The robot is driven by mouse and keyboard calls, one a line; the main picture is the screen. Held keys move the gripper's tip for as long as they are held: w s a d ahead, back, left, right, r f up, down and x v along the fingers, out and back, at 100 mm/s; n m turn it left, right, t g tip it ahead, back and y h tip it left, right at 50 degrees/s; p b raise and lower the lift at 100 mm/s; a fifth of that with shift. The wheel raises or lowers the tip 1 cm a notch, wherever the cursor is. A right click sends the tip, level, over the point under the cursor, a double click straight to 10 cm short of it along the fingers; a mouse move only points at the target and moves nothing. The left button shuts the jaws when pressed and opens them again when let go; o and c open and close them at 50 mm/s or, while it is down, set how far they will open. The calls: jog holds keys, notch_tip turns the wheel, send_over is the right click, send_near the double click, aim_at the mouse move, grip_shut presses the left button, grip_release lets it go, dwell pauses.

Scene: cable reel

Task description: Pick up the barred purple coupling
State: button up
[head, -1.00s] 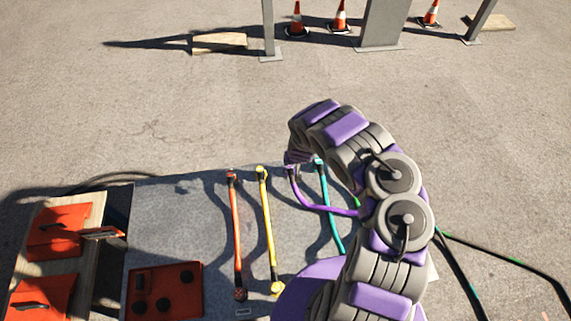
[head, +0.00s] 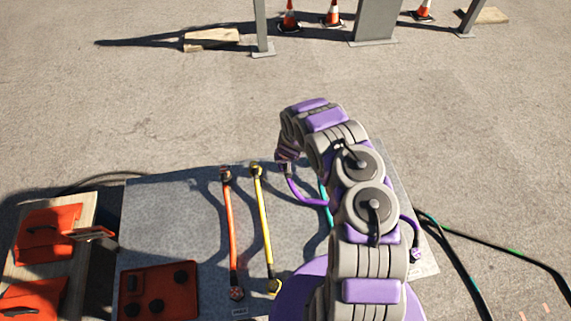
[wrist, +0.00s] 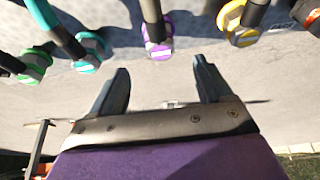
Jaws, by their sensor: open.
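The purple coupling (wrist: 159,48) shows in the wrist view at the top middle, on the end of a dark hose, with a pale mark on its face. It lies just beyond my fingertips, roughly centred between them and not held. My gripper (wrist: 160,72) is open, its two fingers apart and empty. In the head view my gripper (head: 287,153) is over the far end of the purple cable (head: 307,200) and hides most of that coupling. The cable's near end (head: 417,254) shows right of my arm.
A yellow coupling (wrist: 238,34) is right of the purple one; teal (wrist: 88,50) and green (wrist: 33,66) couplings are left. Orange (head: 231,230) and yellow (head: 264,225) cables lie on the grey slab (head: 165,215). A red panel (head: 160,292) is at its near left.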

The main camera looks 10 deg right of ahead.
aim_at(285, 164)
jog(key=b+x, duration=0.1)
jog(key=x, duration=0.2)
jog(key=shift+a+f, duration=0.15)
jog(key=shift+f, duration=0.05)
jog(key=shift+w+a+f, duration=0.25)
jog(key=shift+w+f, duration=0.2)
jog(key=shift+f, duration=0.55)
jog(key=shift+d+f, duration=0.1)
jog(key=shift+d, duration=0.05)
jog(key=shift+w, duration=0.1)
